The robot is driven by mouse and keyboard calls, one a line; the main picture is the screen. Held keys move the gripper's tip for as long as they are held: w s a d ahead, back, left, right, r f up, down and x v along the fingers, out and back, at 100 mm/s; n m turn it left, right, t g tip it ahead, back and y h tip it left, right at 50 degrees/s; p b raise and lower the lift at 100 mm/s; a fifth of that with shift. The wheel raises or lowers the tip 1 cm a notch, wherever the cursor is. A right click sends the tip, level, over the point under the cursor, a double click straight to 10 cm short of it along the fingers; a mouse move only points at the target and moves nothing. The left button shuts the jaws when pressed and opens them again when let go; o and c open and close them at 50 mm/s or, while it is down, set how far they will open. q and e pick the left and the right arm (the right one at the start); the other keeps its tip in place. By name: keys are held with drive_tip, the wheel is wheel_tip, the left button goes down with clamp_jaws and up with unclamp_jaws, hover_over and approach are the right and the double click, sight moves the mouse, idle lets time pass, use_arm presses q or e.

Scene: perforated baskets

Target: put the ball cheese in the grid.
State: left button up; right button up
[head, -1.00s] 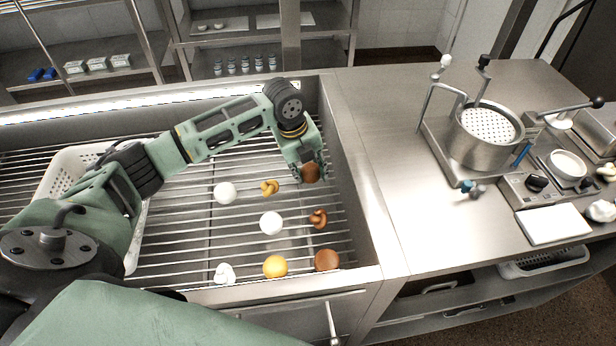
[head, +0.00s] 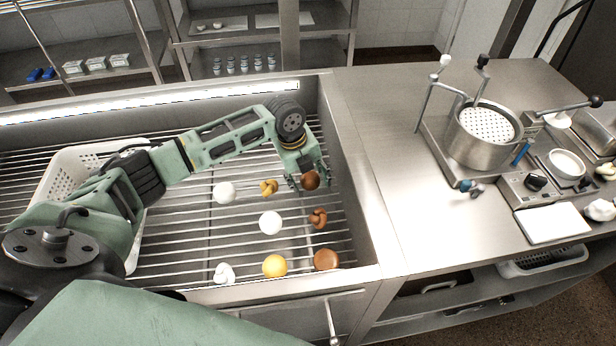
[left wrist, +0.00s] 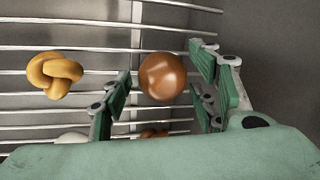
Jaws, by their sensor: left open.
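Ball cheeses lie on the metal grid (head: 180,248) in the sink-like basin. A brown ball (head: 311,181) is at the grid's right side, and it also shows in the left wrist view (left wrist: 163,76). My left gripper (head: 308,180) is open, with its fingers on either side of this brown ball; I cannot tell whether they touch it. Two white balls (head: 270,222) (head: 224,192), a yellow ball (head: 275,265) and another brown ball (head: 326,259) also lie on the grid. My right gripper is not in view.
Knotted cheeses lie close by: a yellow one (head: 269,187), a brown one (head: 318,217) and a white one (head: 224,273). A white perforated basket (head: 62,172) sits at the left under my arm. The basin's right wall (head: 345,190) is near the gripper. A pot (head: 484,135) stands on the counter.

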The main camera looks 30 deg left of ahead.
use_arm(q)
drive_tip(key=shift+r, duration=0.1)
drive_tip(key=v, duration=1.2)
